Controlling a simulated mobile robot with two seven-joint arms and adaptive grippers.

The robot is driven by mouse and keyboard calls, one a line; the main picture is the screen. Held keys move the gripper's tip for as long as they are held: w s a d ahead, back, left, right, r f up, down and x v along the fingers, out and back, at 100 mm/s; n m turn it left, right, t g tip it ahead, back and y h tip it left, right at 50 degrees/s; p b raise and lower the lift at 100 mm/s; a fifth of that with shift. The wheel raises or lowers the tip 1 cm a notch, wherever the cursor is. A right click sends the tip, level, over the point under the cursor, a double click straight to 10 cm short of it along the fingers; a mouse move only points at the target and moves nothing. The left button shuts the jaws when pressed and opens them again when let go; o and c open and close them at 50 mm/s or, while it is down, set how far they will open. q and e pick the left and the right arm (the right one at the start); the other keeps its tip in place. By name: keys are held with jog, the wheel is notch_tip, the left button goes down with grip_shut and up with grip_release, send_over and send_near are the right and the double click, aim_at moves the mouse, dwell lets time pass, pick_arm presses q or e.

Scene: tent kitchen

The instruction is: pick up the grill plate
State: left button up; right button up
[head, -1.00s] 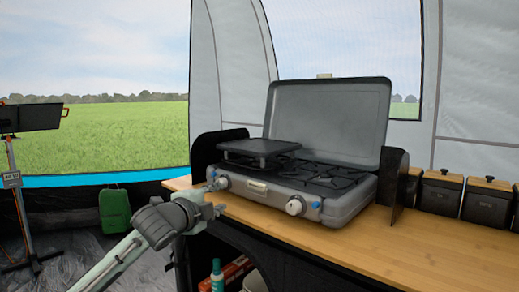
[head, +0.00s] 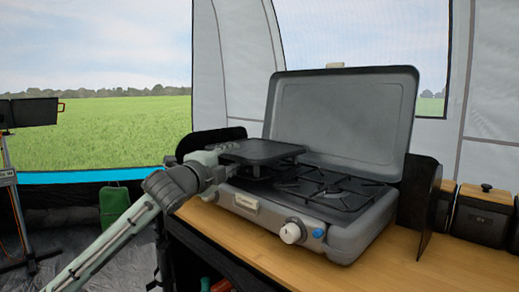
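The grill plate (head: 262,151) is a flat dark square plate. It lies over the left burner of the grey camping stove (head: 345,235), whose lid stands open behind it. My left gripper (head: 222,155) is at the plate's left front edge, with its fingers close to or touching the rim. The fingers are small and partly hidden against the plate, so I cannot tell whether they are shut on it. My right gripper is not in view.
The stove stands on a wooden table (head: 445,262). Dark wind guards (head: 418,200) flank it. Dark canisters (head: 482,212) stand to the right. The right burner is bare. A green bag (head: 114,207) is on the tent floor at left.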

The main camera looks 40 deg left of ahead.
aim_at(243, 151)
pick_arm(q)
jog(key=shift+x, duration=0.9)
jog(key=p+x, duration=0.1)
jog(key=x, duration=0.3)
jog(key=shift+w+a, duration=0.15)
jog(key=shift+w, duration=0.35)
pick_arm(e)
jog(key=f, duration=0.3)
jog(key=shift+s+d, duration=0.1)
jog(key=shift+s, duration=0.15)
pick_arm(q)
jog(key=shift+c, duration=0.3)
grip_shut()
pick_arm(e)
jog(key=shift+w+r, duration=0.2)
